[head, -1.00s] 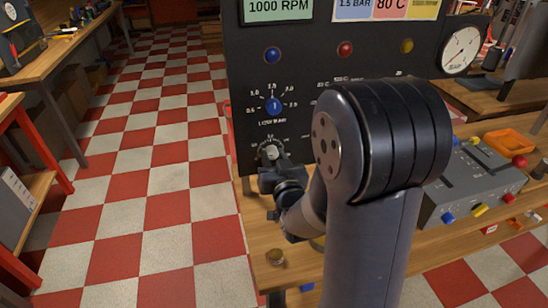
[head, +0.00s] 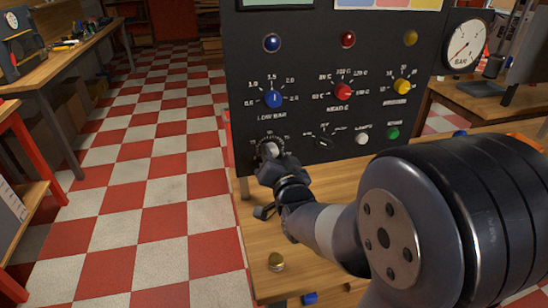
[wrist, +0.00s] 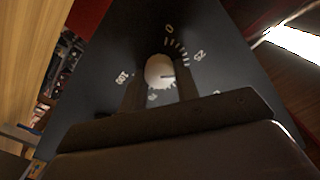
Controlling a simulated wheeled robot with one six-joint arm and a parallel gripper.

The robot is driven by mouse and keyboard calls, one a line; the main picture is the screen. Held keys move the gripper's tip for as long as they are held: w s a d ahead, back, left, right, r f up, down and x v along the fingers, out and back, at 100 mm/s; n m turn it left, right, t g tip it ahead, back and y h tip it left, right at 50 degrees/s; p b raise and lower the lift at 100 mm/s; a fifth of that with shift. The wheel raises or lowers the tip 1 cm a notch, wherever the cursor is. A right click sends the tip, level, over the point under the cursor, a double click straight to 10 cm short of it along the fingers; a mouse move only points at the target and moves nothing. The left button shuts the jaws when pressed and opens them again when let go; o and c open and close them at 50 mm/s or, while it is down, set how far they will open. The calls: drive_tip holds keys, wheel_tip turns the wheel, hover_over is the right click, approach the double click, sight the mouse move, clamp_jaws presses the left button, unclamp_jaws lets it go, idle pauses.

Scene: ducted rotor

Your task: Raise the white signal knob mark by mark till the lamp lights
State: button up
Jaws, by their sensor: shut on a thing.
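The white signal knob (wrist: 158,68) sits on the black panel inside a ring of white marks. The numbers 0, 25 and 100 are readable in the wrist view; the lower part of the scale is hidden by my gripper. A short dark line on the knob points right, roughly below the 25. My gripper (head: 268,158) is shut on the knob, with a finger on either side. In the head view, blue (head: 272,43), red (head: 348,39) and yellow (head: 410,38) lamps top the panel; none looks clearly lit.
Blue (head: 273,99), red (head: 343,91) and yellow (head: 402,86) knobs sit above my gripper on the panel. A white button (head: 362,139) and a green button (head: 393,133) are to the right. A brass piece (head: 276,262) stands on the wooden bench below.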

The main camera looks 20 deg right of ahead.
drive_tip(key=o, duration=1)
drive_tip(key=shift+c, duration=0.2)
drive_tip(key=s, duration=1)
drive_tip(key=shift+s, duration=0.4)
drive_tip(key=w, duration=1.1)
drive_tip(key=shift+s, duration=0.15)
